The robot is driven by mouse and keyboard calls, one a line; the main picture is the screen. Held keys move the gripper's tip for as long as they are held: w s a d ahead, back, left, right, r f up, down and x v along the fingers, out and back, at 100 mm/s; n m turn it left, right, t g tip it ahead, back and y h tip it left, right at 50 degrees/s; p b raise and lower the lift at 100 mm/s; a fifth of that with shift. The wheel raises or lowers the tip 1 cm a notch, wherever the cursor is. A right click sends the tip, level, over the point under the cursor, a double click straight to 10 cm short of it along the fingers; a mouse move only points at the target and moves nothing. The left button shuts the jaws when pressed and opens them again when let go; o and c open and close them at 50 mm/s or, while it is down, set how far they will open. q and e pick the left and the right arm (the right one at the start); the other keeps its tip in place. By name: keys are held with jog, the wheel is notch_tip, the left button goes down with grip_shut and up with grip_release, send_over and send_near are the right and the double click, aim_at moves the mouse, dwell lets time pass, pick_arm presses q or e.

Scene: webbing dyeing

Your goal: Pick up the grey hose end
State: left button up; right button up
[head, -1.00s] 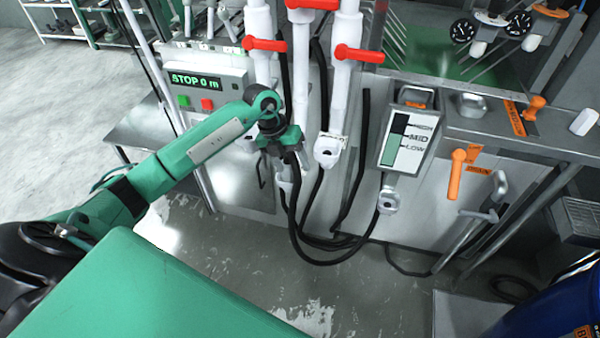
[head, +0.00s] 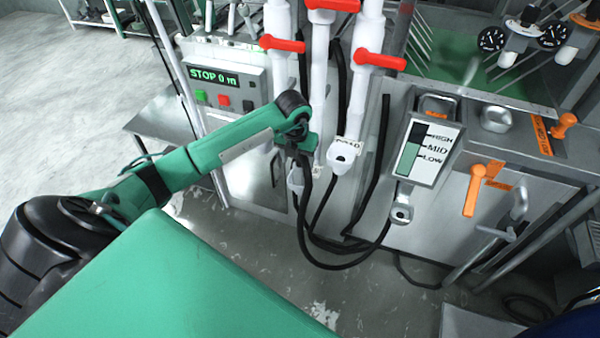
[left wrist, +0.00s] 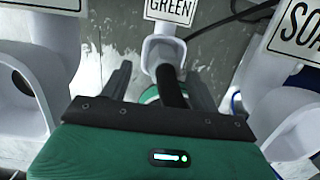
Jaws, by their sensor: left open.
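My left gripper (head: 298,150) is at the lower end of the white pipes in the head view. In the left wrist view its two dark fingers (left wrist: 160,88) stand apart. A dark, thick hose piece (left wrist: 173,88) lies between them, in line with the white socket (left wrist: 163,52) under the GREEN sign. I cannot tell whether the fingers touch it, nor whether it is the grey hose end. In the head view black hoses (head: 330,262) hang below the gripper; one loops to the grey-white fitting (head: 401,213) under the level gauge. The gripper hides their upper ends.
White pipes with red lever handles (head: 381,59) stand behind the gripper. Other white sockets flank it in the wrist view, one by the SOA sign (left wrist: 298,32). The level gauge (head: 428,150) and an orange valve handle (head: 474,190) are to the right. The floor in front is open.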

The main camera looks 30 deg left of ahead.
aim_at(300, 164)
pick_arm(q)
jog(key=f, duration=0.1)
jog(key=f+p, duration=0.1)
jog(key=f, duration=0.1)
jog(key=shift+w+d+f, duration=0.25)
jog(key=shift+d+f, duration=0.05)
jog(key=shift+f, duration=0.7)
jog(key=shift+w, duration=0.1)
jog(key=c, duration=1.2)
